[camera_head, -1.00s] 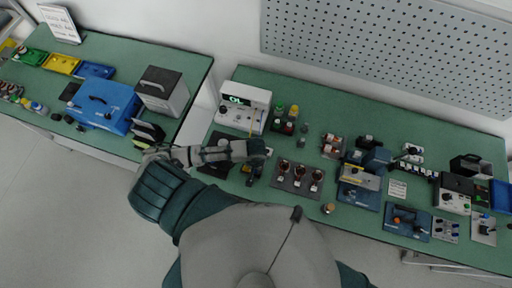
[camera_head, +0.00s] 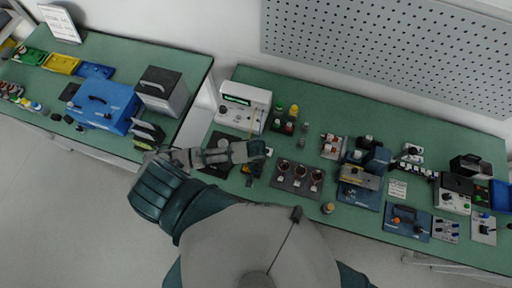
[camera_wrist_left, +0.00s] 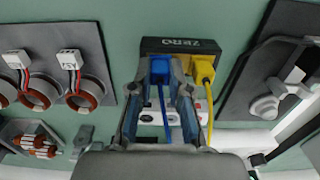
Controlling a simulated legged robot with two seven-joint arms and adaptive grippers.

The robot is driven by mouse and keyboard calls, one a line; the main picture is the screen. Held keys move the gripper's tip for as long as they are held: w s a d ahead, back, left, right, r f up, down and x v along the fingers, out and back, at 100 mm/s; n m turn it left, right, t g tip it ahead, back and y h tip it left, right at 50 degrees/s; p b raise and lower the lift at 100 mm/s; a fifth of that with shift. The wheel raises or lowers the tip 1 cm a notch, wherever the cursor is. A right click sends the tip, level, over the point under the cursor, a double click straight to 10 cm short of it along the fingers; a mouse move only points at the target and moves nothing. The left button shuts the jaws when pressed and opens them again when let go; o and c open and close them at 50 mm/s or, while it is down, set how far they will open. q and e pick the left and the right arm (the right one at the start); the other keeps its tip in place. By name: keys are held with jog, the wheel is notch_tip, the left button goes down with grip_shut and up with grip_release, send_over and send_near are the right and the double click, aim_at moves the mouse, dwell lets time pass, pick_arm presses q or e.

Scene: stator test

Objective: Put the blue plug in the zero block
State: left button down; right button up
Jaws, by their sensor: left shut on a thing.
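The zero block (camera_wrist_left: 180,45) is a black box with white ZERO lettering, near the top middle of the left wrist view. The blue plug (camera_wrist_left: 160,69) is at the block's front side, with its blue wire trailing toward the wrist. My left gripper (camera_wrist_left: 164,88) is shut on the blue plug, a finger on each side; it also shows in the head view (camera_head: 257,152). A yellow plug (camera_wrist_left: 203,69) is at the same block, just right of the blue one. How deep the blue plug sits is hidden. My right gripper is out of view.
Red-wound stators (camera_wrist_left: 85,90) on a dark plate lie to the left in the wrist view. A dark fixture plate (camera_wrist_left: 262,75) is at the right. A white meter (camera_head: 243,107) stands behind my left gripper on the green bench (camera_head: 330,105).

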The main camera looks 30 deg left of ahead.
pick_arm(q)
jog(key=c, duration=1)
grip_release()
notch_tip(320, 180, up, 12)
jog(key=shift+s+f, duration=0.1)
dwell(0.3)
